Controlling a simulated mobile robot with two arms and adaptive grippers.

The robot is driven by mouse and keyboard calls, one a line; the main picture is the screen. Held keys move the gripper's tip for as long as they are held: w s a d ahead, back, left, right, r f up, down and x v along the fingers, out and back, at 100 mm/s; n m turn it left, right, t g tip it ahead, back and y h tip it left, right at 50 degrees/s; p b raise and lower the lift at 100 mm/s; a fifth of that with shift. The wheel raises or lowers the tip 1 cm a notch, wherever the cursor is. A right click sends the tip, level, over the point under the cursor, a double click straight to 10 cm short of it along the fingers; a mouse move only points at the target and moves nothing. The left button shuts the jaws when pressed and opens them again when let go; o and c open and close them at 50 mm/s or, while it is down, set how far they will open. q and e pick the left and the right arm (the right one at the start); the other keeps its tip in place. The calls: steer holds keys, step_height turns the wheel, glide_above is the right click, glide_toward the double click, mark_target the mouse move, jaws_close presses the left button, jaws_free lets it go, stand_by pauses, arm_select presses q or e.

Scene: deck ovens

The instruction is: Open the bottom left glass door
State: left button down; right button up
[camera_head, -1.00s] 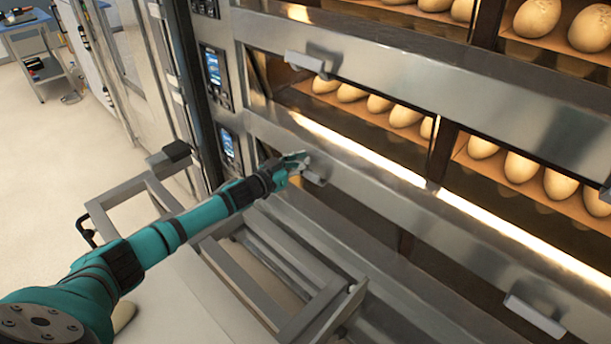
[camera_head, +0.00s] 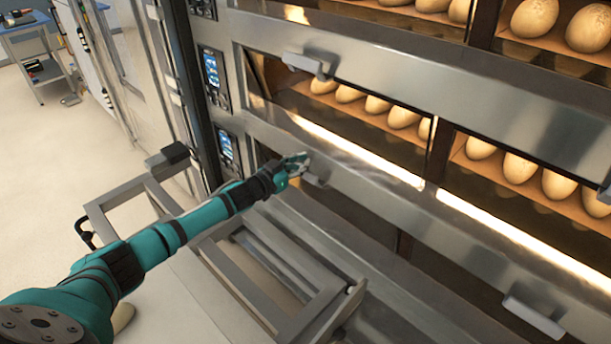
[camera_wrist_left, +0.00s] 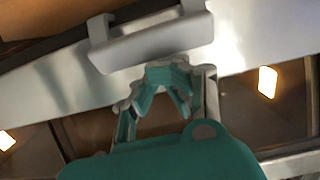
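The bottom left glass door is the lowest oven door in the head view, with a wide steel upper rail (camera_head: 372,200) and dark glass below it. It looks closed. Its pale bar handle (camera_head: 316,181) sits near the left end of the rail, and a bar handle (camera_wrist_left: 155,42) fills the top of the left wrist view. My left gripper (camera_head: 301,158) is right at this handle. In the wrist view, my fingers (camera_wrist_left: 166,68) come together just below the bar, with nothing seen between them. Whether they touch the bar is unclear. My right gripper is out of view.
The deck above holds rows of loaves (camera_head: 376,105) behind glass, with its own handle (camera_head: 309,63). Another handle (camera_head: 534,318) is at lower right. A metal frame (camera_head: 262,300) stands below my left arm. Control panels (camera_head: 228,147) line the left. Open floor (camera_head: 60,150) lies farther left.

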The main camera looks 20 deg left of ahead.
arm_select(q)
steer(key=shift+f, duration=0.15)
steer(key=f+b, duration=0.1)
steer(key=f, duration=0.1)
steer(key=f+b, duration=0.2)
steer(key=f, duration=0.1)
steer(key=shift+s+a, duration=0.1)
steer(key=shift+s, duration=0.1)
steer(key=r+p+v, duration=0.1)
steer(key=p+v, duration=0.3)
steer(key=v, duration=0.3)
steer(key=shift+p, duration=0.35)
stand_by(0.4)
steer(key=shift+w+f, duration=0.1)
stand_by(0.9)
